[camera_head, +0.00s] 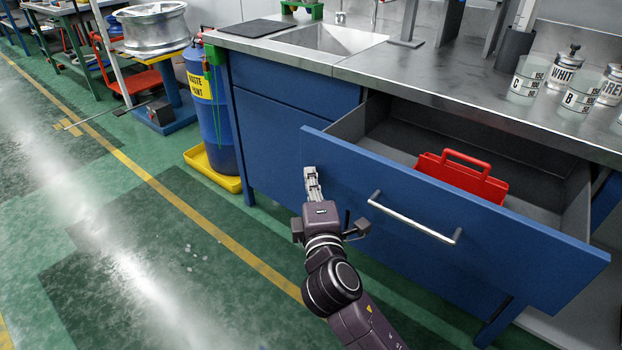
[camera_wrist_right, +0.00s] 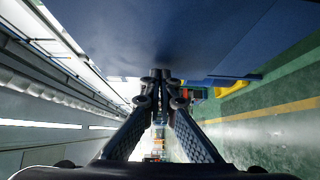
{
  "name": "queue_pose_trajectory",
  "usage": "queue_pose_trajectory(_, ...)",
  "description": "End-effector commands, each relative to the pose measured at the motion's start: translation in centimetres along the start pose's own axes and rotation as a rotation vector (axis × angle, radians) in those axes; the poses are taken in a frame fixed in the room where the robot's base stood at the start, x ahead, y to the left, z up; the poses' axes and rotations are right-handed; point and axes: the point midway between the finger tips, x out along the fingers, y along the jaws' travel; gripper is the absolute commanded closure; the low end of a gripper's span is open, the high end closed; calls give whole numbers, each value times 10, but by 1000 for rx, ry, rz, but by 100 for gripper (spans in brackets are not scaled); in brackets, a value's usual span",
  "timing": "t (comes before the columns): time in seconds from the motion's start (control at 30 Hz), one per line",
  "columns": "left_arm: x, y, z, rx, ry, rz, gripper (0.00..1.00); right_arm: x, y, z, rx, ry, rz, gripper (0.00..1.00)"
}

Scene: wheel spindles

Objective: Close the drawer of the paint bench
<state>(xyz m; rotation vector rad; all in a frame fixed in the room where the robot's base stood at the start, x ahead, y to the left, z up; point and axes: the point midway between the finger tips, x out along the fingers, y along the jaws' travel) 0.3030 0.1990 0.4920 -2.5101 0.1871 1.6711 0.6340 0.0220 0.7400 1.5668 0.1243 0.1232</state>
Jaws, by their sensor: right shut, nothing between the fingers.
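The paint bench (camera_head: 270,119) is blue with a steel top. Its drawer (camera_head: 480,229) is pulled well out, with a blue front and a silver bar handle (camera_head: 412,219). My right gripper (camera_head: 312,172) is in front of the drawer's left end, left of the handle. Its fingers are shut and empty, close to the blue front; I cannot tell if they touch it. In the right wrist view the shut fingertips (camera_wrist_right: 161,76) are beside a large blue panel (camera_wrist_right: 190,35). My left gripper is not in view.
A red tote (camera_head: 461,178) lies inside the drawer. Beakers and tins (camera_head: 560,68) stand on the bench top (camera_head: 430,75). A blue waste paint drum (camera_head: 211,115) stands in a yellow tray (camera_head: 213,171) left of the bench.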

Motion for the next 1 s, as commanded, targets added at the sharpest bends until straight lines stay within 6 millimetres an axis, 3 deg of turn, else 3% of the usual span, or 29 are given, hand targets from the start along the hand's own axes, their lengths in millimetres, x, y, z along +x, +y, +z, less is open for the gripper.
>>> queue_pose_trajectory(0.37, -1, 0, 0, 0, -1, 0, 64, 1, 0, 2, -1, 0, 0, 100)
queue_pose_trajectory(0.57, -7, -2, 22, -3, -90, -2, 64, 14, 2, 15, -3, -3, 1, 100)
queue_pose_trajectory(1.0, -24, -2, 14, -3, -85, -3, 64, 90, 2, 92, -4, -5, 0, 100)
